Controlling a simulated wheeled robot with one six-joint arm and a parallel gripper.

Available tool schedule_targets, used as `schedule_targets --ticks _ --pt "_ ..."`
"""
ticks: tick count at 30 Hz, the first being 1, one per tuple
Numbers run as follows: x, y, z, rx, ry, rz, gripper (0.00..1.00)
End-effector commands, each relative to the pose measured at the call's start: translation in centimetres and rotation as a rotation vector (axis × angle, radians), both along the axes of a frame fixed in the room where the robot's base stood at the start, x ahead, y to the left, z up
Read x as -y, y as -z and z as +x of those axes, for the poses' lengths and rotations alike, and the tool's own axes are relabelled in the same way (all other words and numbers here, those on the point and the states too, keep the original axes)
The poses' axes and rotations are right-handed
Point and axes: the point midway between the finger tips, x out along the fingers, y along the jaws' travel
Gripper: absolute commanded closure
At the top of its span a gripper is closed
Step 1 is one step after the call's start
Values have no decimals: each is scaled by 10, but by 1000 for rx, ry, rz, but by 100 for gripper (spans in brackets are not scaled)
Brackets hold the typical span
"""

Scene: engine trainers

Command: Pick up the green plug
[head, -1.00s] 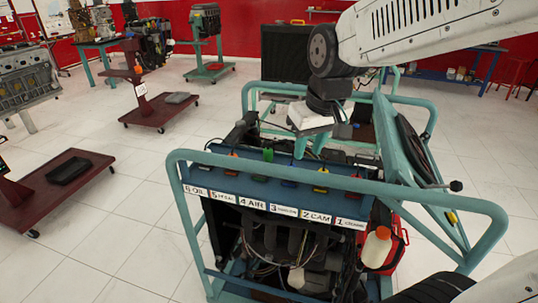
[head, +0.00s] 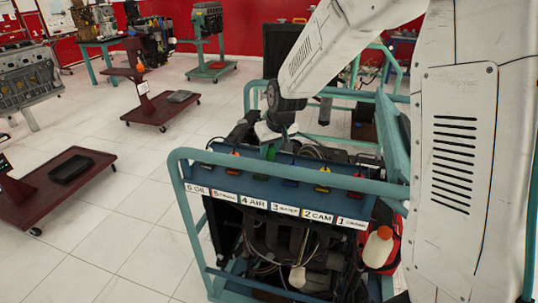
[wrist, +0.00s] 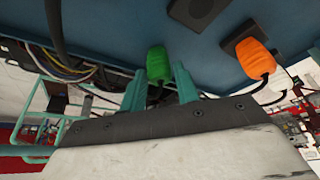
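The green plug (wrist: 157,64) sits at the blue panel (wrist: 100,30) in the wrist view, with a dark cable below it. My gripper (wrist: 160,72) has its two teal fingers apart, one on each side of the plug's lower end. The plug's upper part extends past the fingertips, and I cannot tell whether either finger touches it.
An orange plug (wrist: 252,58) is to the right of the green one in the wrist view, beside a dark square socket (wrist: 190,12). More plugs, such as a yellow one (head: 322,188), line the panel. A teal tube frame (head: 290,166) surrounds the engine trainer.

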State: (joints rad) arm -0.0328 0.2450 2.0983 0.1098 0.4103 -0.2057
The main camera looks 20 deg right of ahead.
Motion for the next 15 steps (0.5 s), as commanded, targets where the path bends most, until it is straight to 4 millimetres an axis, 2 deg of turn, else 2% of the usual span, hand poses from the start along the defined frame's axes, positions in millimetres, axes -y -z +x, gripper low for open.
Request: schedule_targets --ticks 1,4,12,13,15 --pt "0 8 3 -3 0 0 69" --pt "-1 17 7 -2 0 0 69" --pt "0 20 8 1 1 0 69" --pt "0 20 8 1 1 0 72" --pt "0 20 8 1 1 0 92"
